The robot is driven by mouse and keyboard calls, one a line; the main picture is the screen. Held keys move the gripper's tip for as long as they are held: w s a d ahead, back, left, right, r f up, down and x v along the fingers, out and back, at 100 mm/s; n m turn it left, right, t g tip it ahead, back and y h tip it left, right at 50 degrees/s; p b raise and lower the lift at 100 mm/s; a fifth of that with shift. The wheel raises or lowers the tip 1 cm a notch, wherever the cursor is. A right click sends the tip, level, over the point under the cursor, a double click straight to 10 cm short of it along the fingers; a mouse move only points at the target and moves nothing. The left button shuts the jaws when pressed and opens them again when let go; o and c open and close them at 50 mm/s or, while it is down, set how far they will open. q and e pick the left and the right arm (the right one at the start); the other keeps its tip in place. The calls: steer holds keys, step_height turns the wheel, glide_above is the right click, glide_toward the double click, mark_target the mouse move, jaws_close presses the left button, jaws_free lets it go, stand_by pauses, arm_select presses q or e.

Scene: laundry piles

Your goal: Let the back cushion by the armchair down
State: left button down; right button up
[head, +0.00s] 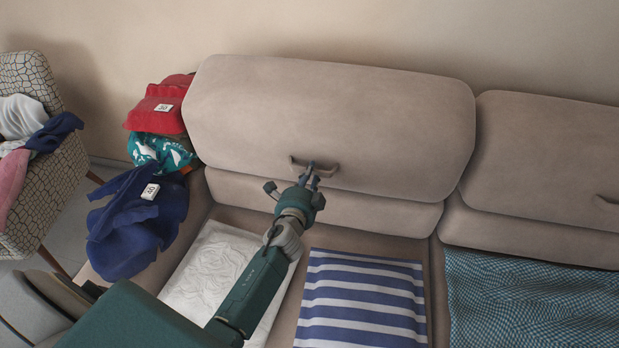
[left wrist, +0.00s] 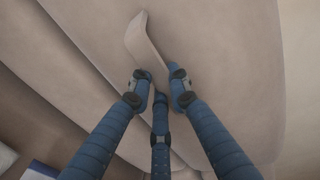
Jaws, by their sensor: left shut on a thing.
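The back cushion by the armchair (head: 330,110) is a wide beige pad on the left of the sofa. It stands higher than the neighbouring back cushion (head: 545,155), with a lower backrest part (head: 370,212) showing beneath it. A strap handle (head: 297,161) sits at its lower edge; it also shows in the left wrist view (left wrist: 146,40). My left gripper (head: 311,174) is shut on the handle, its blue fingers (left wrist: 160,90) closing around the strap's near end. My right gripper is not in view.
The patterned armchair (head: 60,175) holds clothes at the left. Red (head: 160,108), teal (head: 158,150) and navy (head: 130,225) laundry piles lie on the sofa's left arm. White (head: 215,265), striped (head: 365,300) and checked (head: 530,305) cloths lie on the seat.

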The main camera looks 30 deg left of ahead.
mark_target(314, 159)
arm_select(q)
steer(key=shift+w, duration=0.35)
steer(key=w, duration=0.2)
steer(key=w+a, duration=0.1)
steer(key=w, duration=0.1)
steer(key=shift+w+r, duration=0.1)
steer(key=shift+r, duration=0.1)
stand_by(0.5)
steer(key=c, duration=1.8)
jaws_free()
steer(key=shift+r, duration=0.1)
steer(key=shift+o, duration=0.2)
steer(key=shift+a+r, duration=0.1)
steer(key=shift+r, duration=0.15)
